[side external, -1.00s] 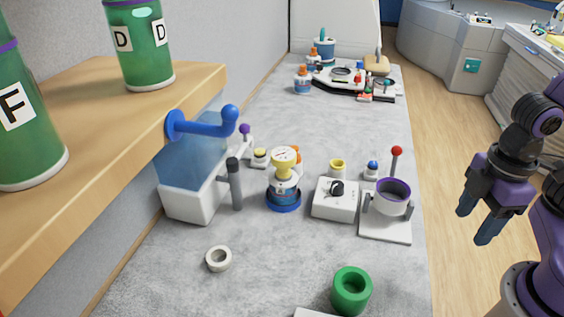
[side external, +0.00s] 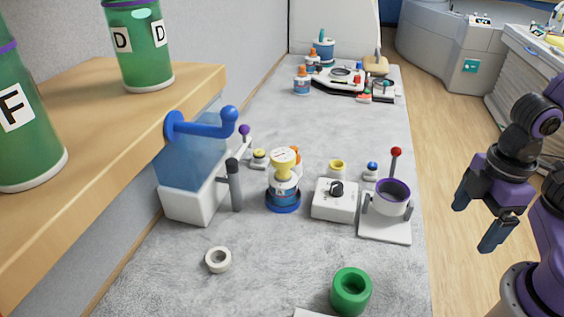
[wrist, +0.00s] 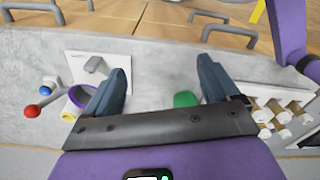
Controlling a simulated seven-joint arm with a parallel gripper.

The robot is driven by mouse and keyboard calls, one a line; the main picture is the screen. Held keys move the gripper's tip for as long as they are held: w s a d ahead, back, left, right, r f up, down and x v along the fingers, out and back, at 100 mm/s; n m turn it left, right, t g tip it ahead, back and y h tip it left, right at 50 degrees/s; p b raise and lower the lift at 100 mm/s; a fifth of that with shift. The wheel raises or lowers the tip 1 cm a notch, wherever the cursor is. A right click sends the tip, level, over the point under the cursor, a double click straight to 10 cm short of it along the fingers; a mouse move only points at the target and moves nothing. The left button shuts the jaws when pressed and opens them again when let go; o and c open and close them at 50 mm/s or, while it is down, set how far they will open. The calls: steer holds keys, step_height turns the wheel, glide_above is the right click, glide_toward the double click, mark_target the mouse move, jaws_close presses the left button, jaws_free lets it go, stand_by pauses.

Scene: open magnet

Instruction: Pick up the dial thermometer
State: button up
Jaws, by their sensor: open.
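What looks like the dial thermometer (side external: 284,158) is a yellow round-headed piece. It sits upright on top of a white and blue container with a dark blue base (side external: 283,200), mid-table in the side external view. Its lower part is hidden, and I cannot pick it out in the wrist view. My gripper (side external: 477,219) is open and empty, off the table's right edge and well apart from the thermometer. In the wrist view my gripper (wrist: 161,82) shows both fingers spread with nothing held between them.
A white box with a black knob (side external: 335,200) and a purple-rimmed cup on a stand (side external: 393,194) lie between my gripper and the thermometer. A tank with a blue pipe (side external: 205,128) stands left. A green ring (side external: 351,290) and white ring (side external: 218,259) are nearer; the front table is mostly clear.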

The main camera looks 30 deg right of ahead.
steer(key=w+d+f+n+t+h, duration=0.2)
steer(key=w+n+t+h, duration=0.1)
steer(key=w+n+h, duration=0.3)
steer(key=n+t+y, duration=0.4)
steer(key=n+t, duration=1.1)
steer(key=n, duration=0.1)
glide_toward(278, 149)
steer(key=w, duration=0.4)
steer(key=shift+w+d+r, duration=0.1)
steer(key=shift+d, duration=0.2)
steer(key=shift+w+d+f, duration=0.1)
steer(key=shift+w, duration=1.2)
steer(key=shift+w+d+f, duration=0.15)
steer(key=shift+w, duration=1.15)
